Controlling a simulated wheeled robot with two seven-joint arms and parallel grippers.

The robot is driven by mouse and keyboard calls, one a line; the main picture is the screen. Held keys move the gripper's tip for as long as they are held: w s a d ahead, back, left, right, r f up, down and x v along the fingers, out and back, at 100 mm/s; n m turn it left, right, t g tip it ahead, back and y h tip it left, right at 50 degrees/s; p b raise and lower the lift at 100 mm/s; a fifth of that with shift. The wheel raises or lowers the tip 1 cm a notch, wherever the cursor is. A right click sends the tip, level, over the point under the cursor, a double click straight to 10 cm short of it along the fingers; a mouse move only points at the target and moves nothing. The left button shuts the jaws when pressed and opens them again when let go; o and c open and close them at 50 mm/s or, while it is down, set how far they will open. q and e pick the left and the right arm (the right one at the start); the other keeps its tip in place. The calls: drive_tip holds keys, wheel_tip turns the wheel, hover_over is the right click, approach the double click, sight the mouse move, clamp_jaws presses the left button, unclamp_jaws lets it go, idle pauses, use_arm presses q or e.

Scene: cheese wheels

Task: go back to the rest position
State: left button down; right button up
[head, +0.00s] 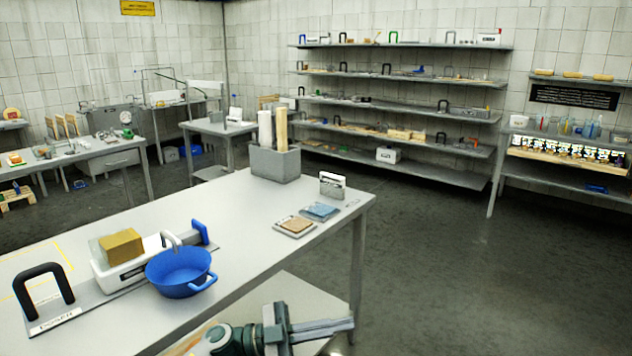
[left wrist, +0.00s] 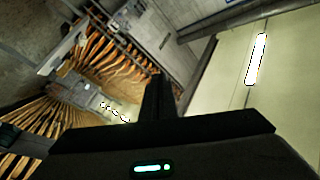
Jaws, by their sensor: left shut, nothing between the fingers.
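My left gripper (head: 325,328) shows at the bottom of the head view, beside and in front of the table's near edge. Its fingers are shut with nothing between them and point right. In the left wrist view the shut fingers (left wrist: 157,98) stand dark in the middle, with ceiling and a lamp behind them. My right gripper is not in view.
A grey table (head: 235,222) fills the left front, bearing a blue bowl (head: 172,272), a yellow block (head: 121,246) on a white device, a black handle (head: 43,283) and a grey bin (head: 275,163). Shelves (head: 400,105) line the back wall. Open floor (head: 470,260) lies right.

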use_arm(q)
drive_tip(key=w+a+f+n+t+y, duration=0.3)
drive_tip(key=f+n+t, duration=0.3)
drive_tip(key=f, duration=0.2)
drive_tip(key=w+a+f+n+t+y, duration=0.2)
drive_tip(key=a+f+n+t, duration=0.2)
drive_tip(key=f+n+t, duration=0.3)
drive_tip(key=s+a+f+n+y, duration=0.3)
drive_tip(key=a+f+y, duration=0.1)
drive_tip(key=f, duration=0.6)
drive_tip(key=s+a+f+n+y, duration=0.2)
drive_tip(key=a+f+y, duration=0.15)
drive_tip(key=f, duration=0.65)
drive_tip(key=s+a+f+n+g+y, duration=0.1)
drive_tip(key=s+a+f+g+y, duration=0.2)
drive_tip(key=s+f, duration=1)
drive_tip(key=s+a+f+n+g+y, duration=0.2)
drive_tip(key=s+a+f+g+y, duration=0.1)
drive_tip(key=s+f, duration=1.1)
drive_tip(key=s+a+g, duration=0.1)
drive_tip(key=s, duration=0.4)
drive_tip(key=shift+s+a+f+n+g, duration=0.15)
drive_tip(key=shift+a+n+g, duration=0.15)
